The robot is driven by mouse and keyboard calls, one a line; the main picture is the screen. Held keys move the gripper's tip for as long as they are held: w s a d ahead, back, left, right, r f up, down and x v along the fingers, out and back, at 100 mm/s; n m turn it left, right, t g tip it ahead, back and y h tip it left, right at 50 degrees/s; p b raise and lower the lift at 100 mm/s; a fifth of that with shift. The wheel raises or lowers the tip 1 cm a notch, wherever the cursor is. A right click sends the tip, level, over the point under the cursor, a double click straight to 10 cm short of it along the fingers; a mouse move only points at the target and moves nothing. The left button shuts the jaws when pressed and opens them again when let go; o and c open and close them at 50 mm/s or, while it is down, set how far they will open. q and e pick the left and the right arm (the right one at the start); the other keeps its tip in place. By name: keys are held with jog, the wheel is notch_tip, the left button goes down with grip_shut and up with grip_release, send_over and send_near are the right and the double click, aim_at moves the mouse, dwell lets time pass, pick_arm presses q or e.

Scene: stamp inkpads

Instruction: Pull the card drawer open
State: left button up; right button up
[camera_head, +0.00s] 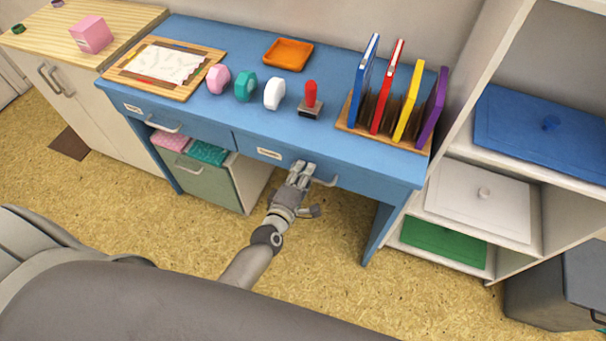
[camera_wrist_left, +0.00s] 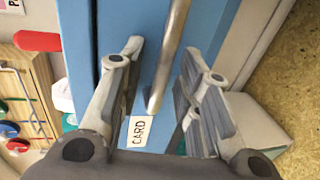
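The card drawer (camera_head: 352,182) is the right-hand drawer in the front of the blue desk, and it sits flush. Its label (camera_wrist_left: 138,131) reads CARD in the left wrist view. Its metal bar handle (camera_wrist_left: 171,55) shows there between my left fingers; in the head view, the handle's right end (camera_head: 327,183) shows beside the hand. My left gripper (camera_head: 300,174) is open at the handle, with a finger (camera_wrist_left: 118,85) on one side and a finger (camera_wrist_left: 208,95) on the other. I cannot tell whether either finger touches it. My right gripper is not in view.
A second drawer handle (camera_head: 163,127) is at left. A green cabinet (camera_head: 208,188) stands under the desk. Stamps, an orange tray (camera_head: 288,54) and a rack (camera_head: 345,125) of upright folders are on top. A white shelf (camera_head: 500,170) stands at right. The floor in front is clear.

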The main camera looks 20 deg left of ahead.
pick_arm(q)
grip_shut()
jog(key=shift+s, duration=0.1)
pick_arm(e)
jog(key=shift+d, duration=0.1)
